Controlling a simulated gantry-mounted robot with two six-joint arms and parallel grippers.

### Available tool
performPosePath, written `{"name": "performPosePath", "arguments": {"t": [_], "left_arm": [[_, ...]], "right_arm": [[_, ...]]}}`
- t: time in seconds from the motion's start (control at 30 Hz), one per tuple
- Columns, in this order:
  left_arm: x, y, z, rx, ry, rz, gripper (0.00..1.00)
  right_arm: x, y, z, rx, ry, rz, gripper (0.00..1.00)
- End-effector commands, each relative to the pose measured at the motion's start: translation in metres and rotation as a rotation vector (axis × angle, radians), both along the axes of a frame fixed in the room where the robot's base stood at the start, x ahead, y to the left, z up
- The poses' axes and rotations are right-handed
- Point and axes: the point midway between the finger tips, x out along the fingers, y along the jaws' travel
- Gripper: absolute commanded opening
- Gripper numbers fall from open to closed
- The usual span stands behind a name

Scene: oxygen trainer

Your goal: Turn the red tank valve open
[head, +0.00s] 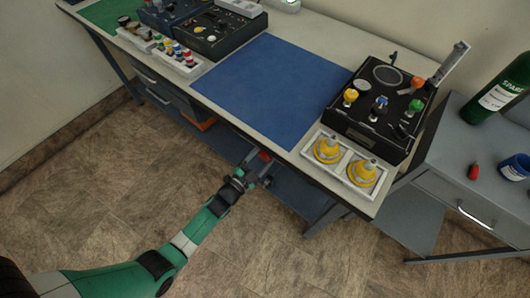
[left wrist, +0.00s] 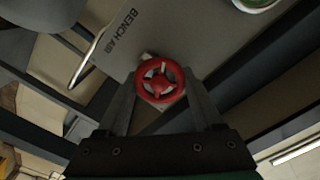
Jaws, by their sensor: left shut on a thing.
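The red tank valve is a small round handwheel with spokes (left wrist: 160,82). In the left wrist view it sits between my left gripper's fingertips (left wrist: 159,92), in front of a grey panel marked "BENCH AIR" (left wrist: 118,38). In the head view only a bit of red (head: 264,156) shows below the bench's front edge, at the tip of my left gripper (head: 254,170). The left gripper is shut on the wheel's rim from both sides. The tank itself is mostly hidden under the bench. My right gripper is not in view.
The bench has a blue mat (head: 270,85), a black panel with coloured knobs (head: 380,105) and a white tray (head: 341,169) of yellow cones above the gripper. A grey side table (head: 460,150) holds a green bottle (head: 503,88). The floor in front is clear.

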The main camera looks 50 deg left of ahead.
Motion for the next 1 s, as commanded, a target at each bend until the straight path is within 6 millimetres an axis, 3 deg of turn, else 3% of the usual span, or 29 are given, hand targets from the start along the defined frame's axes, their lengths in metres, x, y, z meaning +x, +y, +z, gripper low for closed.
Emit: {"name": "performPosePath", "arguments": {"t": [1.0], "left_arm": [[0.000, 0.004, 0.002, -0.883, -0.114, 0.001, 0.12]], "right_arm": [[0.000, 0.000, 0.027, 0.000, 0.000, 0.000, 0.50]]}}
